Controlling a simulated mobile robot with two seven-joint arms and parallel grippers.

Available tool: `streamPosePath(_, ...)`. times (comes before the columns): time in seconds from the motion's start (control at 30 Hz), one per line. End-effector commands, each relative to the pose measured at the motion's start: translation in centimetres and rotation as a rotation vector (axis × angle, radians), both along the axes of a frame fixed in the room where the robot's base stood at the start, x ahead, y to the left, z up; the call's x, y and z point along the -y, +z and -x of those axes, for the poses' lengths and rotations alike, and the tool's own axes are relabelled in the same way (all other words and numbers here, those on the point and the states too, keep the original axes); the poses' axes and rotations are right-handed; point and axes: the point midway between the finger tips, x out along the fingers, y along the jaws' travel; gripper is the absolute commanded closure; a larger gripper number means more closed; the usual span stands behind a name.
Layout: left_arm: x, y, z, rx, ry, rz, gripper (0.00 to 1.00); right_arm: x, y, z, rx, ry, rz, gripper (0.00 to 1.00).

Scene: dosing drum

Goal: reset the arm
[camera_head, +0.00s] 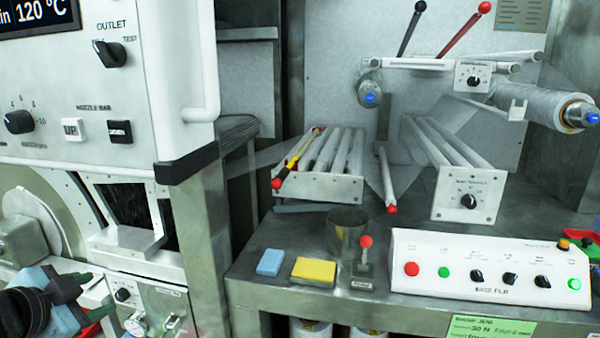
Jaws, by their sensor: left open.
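My left gripper (92,296) is at the bottom left corner, with its dark wrist and blue-grey body in front of the white machine (60,110). It is open, and I see nothing held between its fingers. It is apart from the metal bench (255,290). My right gripper is not in view.
On the bench are a blue block (271,262), a yellow sponge (313,271), a metal cup (347,232), a red-knobbed lever (366,242) and a white control box (480,265). Roller units (320,186) stand behind. A white handle (200,105) juts from the machine.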

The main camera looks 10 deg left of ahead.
Motion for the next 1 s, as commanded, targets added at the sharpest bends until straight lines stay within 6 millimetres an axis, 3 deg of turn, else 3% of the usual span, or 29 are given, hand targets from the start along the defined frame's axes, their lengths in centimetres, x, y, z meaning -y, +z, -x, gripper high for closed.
streamPosePath(0.03,0.1,-3.5,1.1,-0.058,0.021,0.03,0.48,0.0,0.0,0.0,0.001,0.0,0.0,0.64)
streamPosePath(0.2,1.1,-13.3,5.7,-0.237,0.093,0.093,0.48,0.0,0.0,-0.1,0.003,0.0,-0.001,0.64)
streamPosePath(0.37,3.1,-21.1,11.7,-0.41,0.163,0.146,0.48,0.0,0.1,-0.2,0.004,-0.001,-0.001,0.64)
streamPosePath(0.5,5.7,-26.4,18.0,-0.564,0.228,0.193,0.48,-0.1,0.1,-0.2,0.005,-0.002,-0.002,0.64)
streamPosePath(0.7,10.1,-31.1,27.1,-0.777,0.322,0.251,0.48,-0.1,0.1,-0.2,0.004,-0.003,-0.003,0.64)
streamPosePath(1.0,15.0,-32.8,35.9,-0.988,0.424,0.308,0.48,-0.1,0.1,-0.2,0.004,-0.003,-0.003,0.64)
